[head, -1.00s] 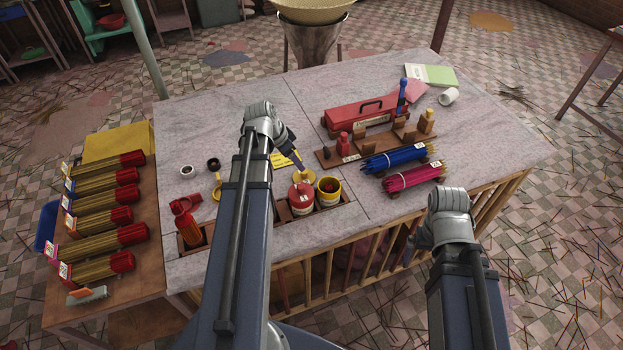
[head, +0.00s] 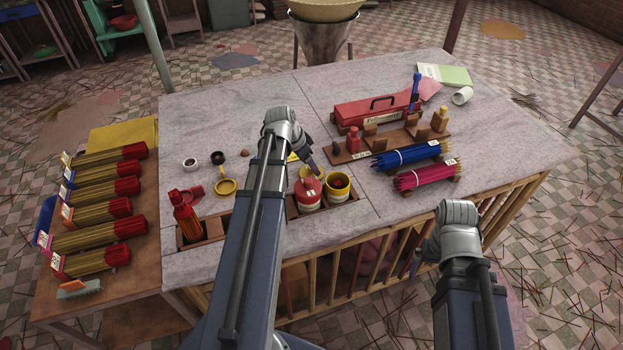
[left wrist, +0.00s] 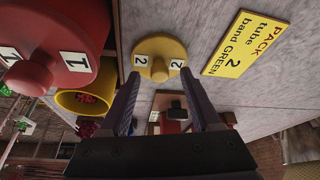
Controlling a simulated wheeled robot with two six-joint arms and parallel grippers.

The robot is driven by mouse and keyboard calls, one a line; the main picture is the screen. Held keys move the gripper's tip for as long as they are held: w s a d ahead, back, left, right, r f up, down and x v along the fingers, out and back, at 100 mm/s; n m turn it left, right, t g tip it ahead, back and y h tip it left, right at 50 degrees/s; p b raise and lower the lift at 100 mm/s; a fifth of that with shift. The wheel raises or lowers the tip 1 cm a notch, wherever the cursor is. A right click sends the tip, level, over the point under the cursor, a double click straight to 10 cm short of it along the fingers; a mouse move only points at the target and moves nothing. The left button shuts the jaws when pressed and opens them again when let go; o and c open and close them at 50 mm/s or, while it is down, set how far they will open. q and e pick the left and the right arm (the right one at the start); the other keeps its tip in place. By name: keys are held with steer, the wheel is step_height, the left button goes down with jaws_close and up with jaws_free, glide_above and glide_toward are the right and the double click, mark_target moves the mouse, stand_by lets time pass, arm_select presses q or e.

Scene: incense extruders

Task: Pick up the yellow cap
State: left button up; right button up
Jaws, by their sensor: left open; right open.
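The yellow cap (left wrist: 160,60) is a round disc with a centre knob and two white "2" labels. In the left wrist view it lies just beyond and between the fingertips of my left gripper (left wrist: 165,85), which is open with nothing between its fingers. In the head view the yellow cap (head: 304,172) shows partly, behind the red-topped container, with my left gripper (head: 314,168) close by it. I cannot tell whether the fingers touch it. My right gripper (head: 418,264) is at the table's front edge, away from the cap, its fingers small and dark.
A red-topped container (head: 308,193) and an open yellow cup (head: 338,188) stand beside the cap. A yellow sign (left wrist: 245,45) lies near it.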

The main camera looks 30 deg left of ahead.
arm_select(q)
steer(key=shift+w+f, duration=0.1)
steer(key=shift+f, duration=0.1)
jaws_close()
stand_by(0.4)
